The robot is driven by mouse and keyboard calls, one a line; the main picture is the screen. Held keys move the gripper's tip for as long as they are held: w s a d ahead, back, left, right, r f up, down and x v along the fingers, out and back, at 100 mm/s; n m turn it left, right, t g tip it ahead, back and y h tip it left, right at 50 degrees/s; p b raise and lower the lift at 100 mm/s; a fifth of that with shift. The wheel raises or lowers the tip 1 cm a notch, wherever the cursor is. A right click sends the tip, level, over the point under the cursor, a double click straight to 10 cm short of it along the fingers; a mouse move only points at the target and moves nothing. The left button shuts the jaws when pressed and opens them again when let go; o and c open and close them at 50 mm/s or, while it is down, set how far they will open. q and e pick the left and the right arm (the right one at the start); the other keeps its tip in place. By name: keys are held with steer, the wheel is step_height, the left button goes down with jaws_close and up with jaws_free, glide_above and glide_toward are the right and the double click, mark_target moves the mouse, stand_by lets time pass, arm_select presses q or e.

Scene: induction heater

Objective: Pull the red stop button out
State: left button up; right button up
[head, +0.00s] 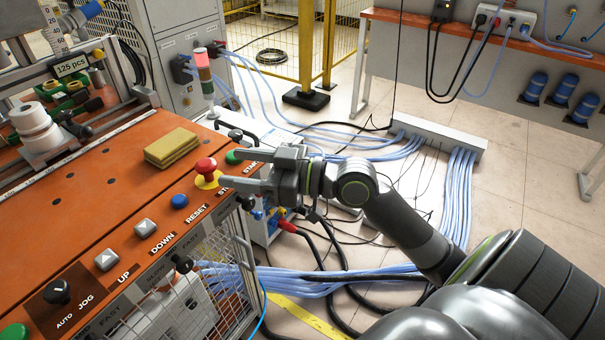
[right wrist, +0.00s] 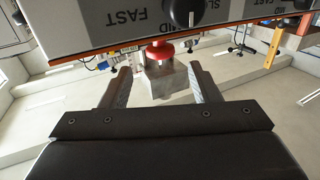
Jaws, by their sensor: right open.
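The red stop button (head: 206,166) is a mushroom head on a yellow base (head: 208,181) at the right edge of the orange panel. My right gripper (head: 230,168) is open, with its fingers pointing at the button from the right. In the head view the fingertips end just to the right of the button, apparently not gripping it. In the right wrist view the red button (right wrist: 158,53) shows beyond and between the two open fingers (right wrist: 160,78), under the panel edge. Whether the button is pressed in or out cannot be told. My left gripper is not in view.
A green button (head: 234,157) sits close to the upper finger, and a blue button (head: 180,201) lies nearer along the panel. A yellow block (head: 171,148) rests behind. A wire mesh guard (head: 205,290) hangs below the panel edge. Blue cables (head: 300,284) cover the floor.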

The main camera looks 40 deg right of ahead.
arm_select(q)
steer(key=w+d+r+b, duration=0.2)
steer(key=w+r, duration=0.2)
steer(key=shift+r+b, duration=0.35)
arm_select(e)
steer(key=v, duration=1)
steer(key=shift+d, duration=0.15)
steer(key=shift+s, duration=0.15)
